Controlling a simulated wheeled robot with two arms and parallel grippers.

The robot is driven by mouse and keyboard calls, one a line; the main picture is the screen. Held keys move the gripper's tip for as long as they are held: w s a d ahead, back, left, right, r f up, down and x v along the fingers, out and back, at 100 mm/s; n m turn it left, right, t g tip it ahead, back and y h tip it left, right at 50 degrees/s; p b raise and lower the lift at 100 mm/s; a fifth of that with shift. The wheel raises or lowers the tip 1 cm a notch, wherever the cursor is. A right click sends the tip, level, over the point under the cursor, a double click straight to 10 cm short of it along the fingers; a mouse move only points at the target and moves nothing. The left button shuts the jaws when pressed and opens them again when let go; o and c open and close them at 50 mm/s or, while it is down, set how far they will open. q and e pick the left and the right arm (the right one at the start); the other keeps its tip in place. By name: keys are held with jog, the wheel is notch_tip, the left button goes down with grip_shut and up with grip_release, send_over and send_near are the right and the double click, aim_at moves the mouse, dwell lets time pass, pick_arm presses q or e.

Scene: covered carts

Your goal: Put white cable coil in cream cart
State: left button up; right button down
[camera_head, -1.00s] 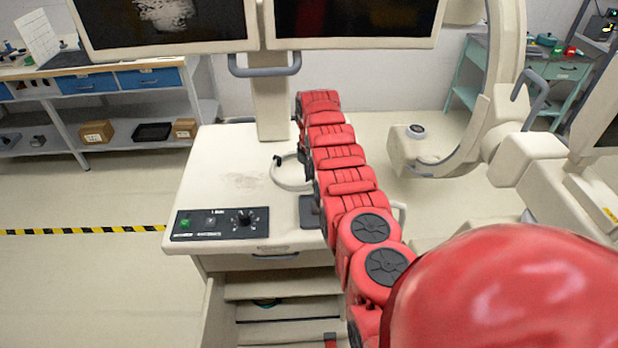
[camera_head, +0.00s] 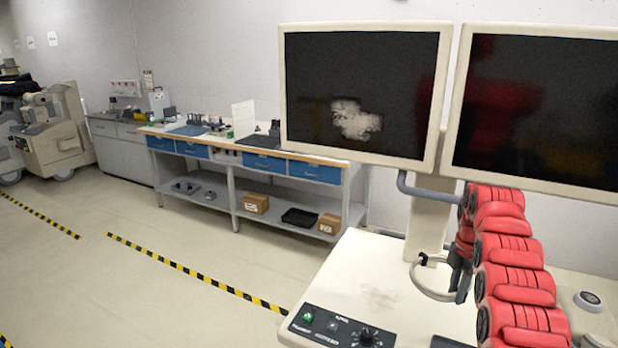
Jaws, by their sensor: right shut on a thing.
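The white cable coil (camera_head: 418,281) is a thin pale ring over the right part of the cream cart's top. My right gripper (camera_head: 461,280) has dark fingers shut on the coil's right side, at the end of my red arm. I cannot tell whether the coil touches the surface. The cream cart (camera_head: 345,275) has a flat, stained top, a black control panel (camera_head: 335,328) at its front edge and two dark monitors (camera_head: 362,95) above. Its lower front is out of view. My left gripper is out of view.
A workbench (camera_head: 265,161) with blue drawers and boxes on its lower shelf stands along the back wall. A pale machine (camera_head: 55,135) stands at far left. Yellow-black tape (camera_head: 190,271) marks the floor. The floor left of the cart is clear.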

jog(key=w+a+m, duration=0.1)
jog(key=a+m, duration=1.7)
jog(key=a, duration=0.7)
jog(key=shift+w+f+m+b, duration=0.25)
jog(key=shift+w+m+b, duration=0.1)
jog(key=shift+m+b, duration=0.1)
